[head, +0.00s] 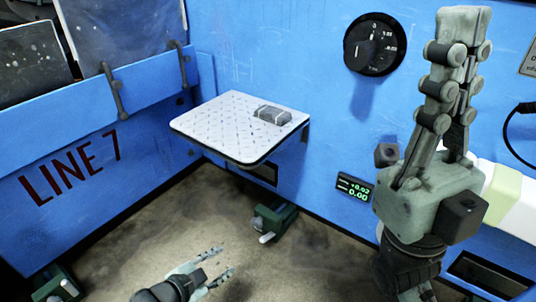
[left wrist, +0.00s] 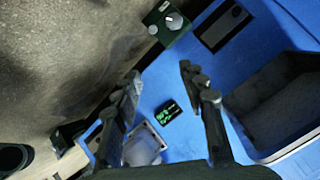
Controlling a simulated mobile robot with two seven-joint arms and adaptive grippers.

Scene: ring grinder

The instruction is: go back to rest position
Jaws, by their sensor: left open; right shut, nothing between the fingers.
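My left gripper (head: 224,261) is low in the head view, near the bottom edge, over the brown floor. Its fingers are apart and empty. In the left wrist view its two fingers (left wrist: 163,82) stand open, with the blue panel and a small green-lit display (left wrist: 167,112) seen between and beyond them. My right gripper (head: 463,22) stands large and upright at the right of the head view, in front of the blue wall. Its fingers are together and hold nothing.
A white shelf (head: 215,125) with a grey block (head: 272,114) juts from the blue wall (head: 270,45). A black dial (head: 374,46) and a digital readout (head: 354,187) are on that wall. A green box (head: 277,221) sits below the shelf. Brown floor (head: 130,245) is open at lower left.

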